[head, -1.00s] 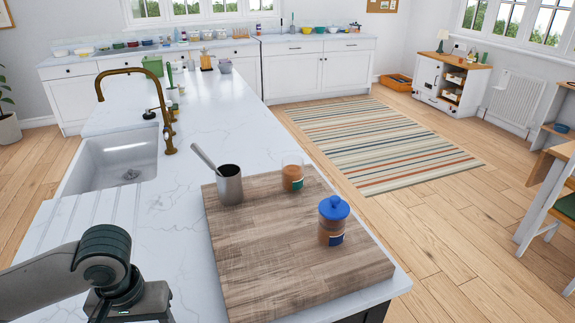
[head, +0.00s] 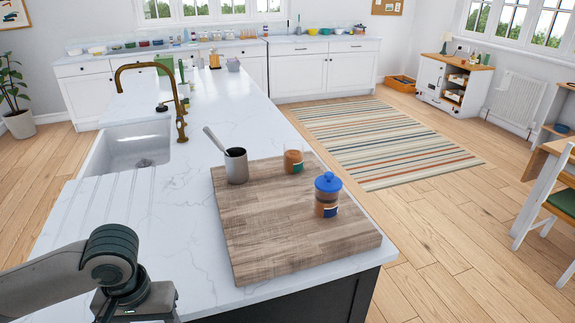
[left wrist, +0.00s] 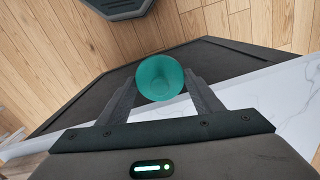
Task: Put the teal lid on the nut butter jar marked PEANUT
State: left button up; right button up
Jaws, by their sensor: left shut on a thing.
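My left gripper (left wrist: 160,84) is shut on the teal lid (left wrist: 160,77), a round teal piece between its two fingers in the left wrist view. It is held over the floor by the island's dark side. In the head view the gripper and lid are out of frame. On the wooden board (head: 265,240) stands an open jar (head: 293,158) with brown contents and a green label. Nearer stands a second jar (head: 326,200) with a blue lid (head: 328,181) and a blue label. The label words are too small to read. My right gripper is not in view.
A grey mug (head: 236,168) with a spoon handle leaning out stands at the board's left. A sink (head: 135,147) with a brass tap (head: 150,68) lies further left. The near part of the board and the white marble counter (head: 150,215) beside it are clear.

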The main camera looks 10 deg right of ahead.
aim_at(293, 146)
jog(key=k, duration=0.25)
jog(key=z, duration=2.55)
jog(key=i+j, duration=0.15)
jog(key=i, duration=0.55)
jog(key=i+u, duration=0.25)
jog(key=i, duration=1)
jog(key=i+j+u, duration=0.15)
jog(key=i+u, duration=1.1)
jog(key=i+j+u, duration=0.15)
jog(key=i+u, duration=1)
jog(key=k+l, duration=0.05)
